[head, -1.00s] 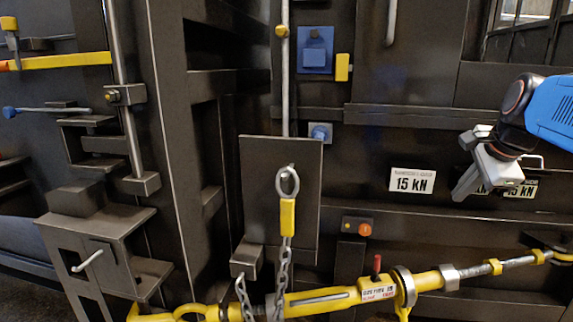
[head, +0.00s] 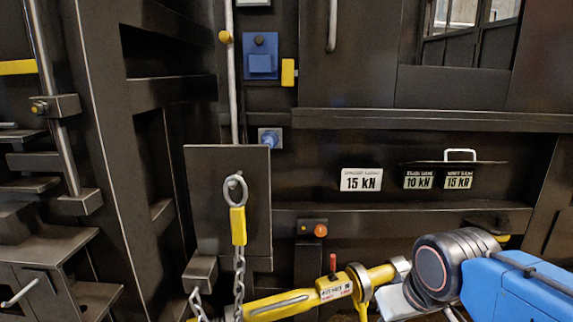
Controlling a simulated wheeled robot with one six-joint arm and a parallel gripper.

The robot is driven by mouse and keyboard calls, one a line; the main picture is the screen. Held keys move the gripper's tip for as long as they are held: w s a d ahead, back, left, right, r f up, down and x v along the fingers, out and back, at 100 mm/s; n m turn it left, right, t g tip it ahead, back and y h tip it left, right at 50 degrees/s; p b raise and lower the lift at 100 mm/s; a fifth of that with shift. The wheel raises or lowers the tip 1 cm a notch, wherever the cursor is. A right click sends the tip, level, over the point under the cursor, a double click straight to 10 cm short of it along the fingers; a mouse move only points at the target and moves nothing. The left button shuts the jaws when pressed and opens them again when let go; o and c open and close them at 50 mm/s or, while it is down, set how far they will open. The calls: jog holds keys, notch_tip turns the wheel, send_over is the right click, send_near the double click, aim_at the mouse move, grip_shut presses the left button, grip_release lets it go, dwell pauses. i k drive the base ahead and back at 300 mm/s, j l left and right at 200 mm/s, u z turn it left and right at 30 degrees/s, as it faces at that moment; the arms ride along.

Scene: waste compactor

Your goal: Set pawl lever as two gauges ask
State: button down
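The yellow ratchet tensioner (head: 285,305) runs across the bottom of the view. Its pawl lever (head: 333,264), a short upright stick with a red tip, rises from the yellow body beside a small label (head: 336,291), too small to read surely. A white plate (head: 361,180) on the dark wall reads 15 kN. To its right, two smaller plates read 10 kN (head: 419,180) and 15 kN (head: 457,180). My gripper (head: 392,306) is low at the right, by the tensioner's right part. My blue arm and dark wrist hide much of it, and its fingertips are not clear.
A dark flap with a white handle (head: 460,153) juts out above the two smaller plates. A chain (head: 239,270) hangs from a ring on a dark panel (head: 200,170) left of the lever. An orange button (head: 320,230) is on the wall above the lever.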

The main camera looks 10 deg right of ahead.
aim_at(332, 277)
jog(key=i+l+z, duration=0.7)
jog(key=i+z, duration=0.2)
jog(key=i, duration=0.2)
jog(key=k+j+u, duration=0.2)
jog(key=u, duration=0.3)
jog(key=k+j+u, duration=0.15)
jog(key=j+u, duration=0.35)
